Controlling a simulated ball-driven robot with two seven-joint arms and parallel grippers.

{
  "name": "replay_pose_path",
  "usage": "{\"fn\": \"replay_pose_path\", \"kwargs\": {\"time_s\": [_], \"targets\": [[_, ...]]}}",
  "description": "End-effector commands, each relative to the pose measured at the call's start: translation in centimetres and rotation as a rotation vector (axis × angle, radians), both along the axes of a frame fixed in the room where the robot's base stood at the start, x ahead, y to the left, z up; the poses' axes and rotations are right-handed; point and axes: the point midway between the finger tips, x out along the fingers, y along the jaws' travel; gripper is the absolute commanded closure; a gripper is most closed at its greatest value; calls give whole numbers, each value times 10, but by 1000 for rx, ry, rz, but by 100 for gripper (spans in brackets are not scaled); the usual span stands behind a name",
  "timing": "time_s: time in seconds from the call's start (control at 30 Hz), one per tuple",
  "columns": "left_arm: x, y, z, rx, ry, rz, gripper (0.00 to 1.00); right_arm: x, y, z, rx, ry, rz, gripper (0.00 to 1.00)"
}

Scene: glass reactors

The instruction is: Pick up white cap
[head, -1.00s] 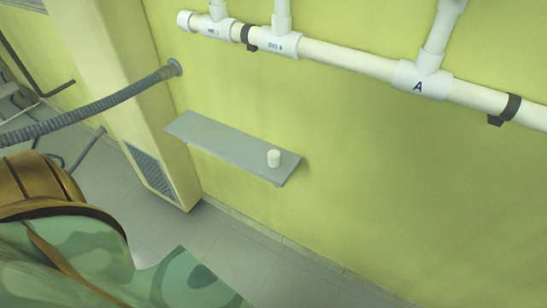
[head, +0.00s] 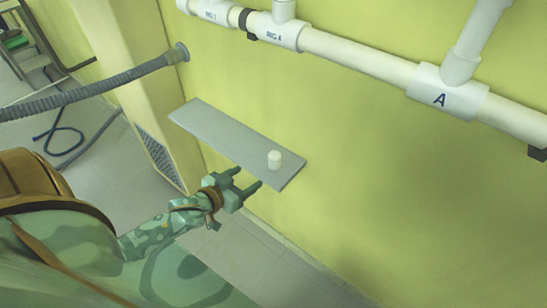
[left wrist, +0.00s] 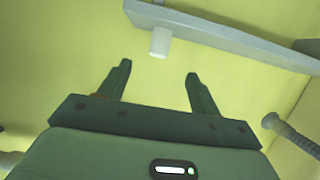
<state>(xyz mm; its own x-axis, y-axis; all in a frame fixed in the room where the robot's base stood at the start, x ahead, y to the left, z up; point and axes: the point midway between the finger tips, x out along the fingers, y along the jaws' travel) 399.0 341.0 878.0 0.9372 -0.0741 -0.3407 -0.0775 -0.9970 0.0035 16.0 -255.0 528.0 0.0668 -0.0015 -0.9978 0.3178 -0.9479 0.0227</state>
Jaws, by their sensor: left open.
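The white cap (head: 274,159) stands upright near the right end of a narrow grey wall shelf (head: 215,132). My left gripper (head: 248,178) is open and empty, just in front of the shelf's near edge, to the left of the cap and apart from it. In the left wrist view the cap (left wrist: 160,42) shows beyond the two spread fingers (left wrist: 156,75), roughly in line with the gap between them. The shelf (left wrist: 225,38) runs across the top of that view. My right gripper is out of view.
White pipes (head: 355,57) run along the yellow-green wall above the shelf. A grey corrugated hose (head: 100,95) comes out of the wall at the left, by a boxy column (head: 128,70). The shelf's left part is bare.

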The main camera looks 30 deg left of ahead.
Motion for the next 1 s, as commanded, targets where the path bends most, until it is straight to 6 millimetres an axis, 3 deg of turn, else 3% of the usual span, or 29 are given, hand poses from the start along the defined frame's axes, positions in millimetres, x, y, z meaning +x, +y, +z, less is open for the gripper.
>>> {"fn": "replay_pose_path", "kwargs": {"time_s": [0.13,0.3,0.5,0.83,1.0], "targets": [[35,-2,-16,3,-1,-1,36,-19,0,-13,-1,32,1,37],[71,-5,-30,4,1,0,36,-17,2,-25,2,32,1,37],[91,-7,-36,3,3,0,36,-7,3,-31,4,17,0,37],[134,-9,-55,5,3,-1,36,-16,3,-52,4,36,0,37],[140,-10,-56,4,4,0,36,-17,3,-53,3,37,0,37]]}}
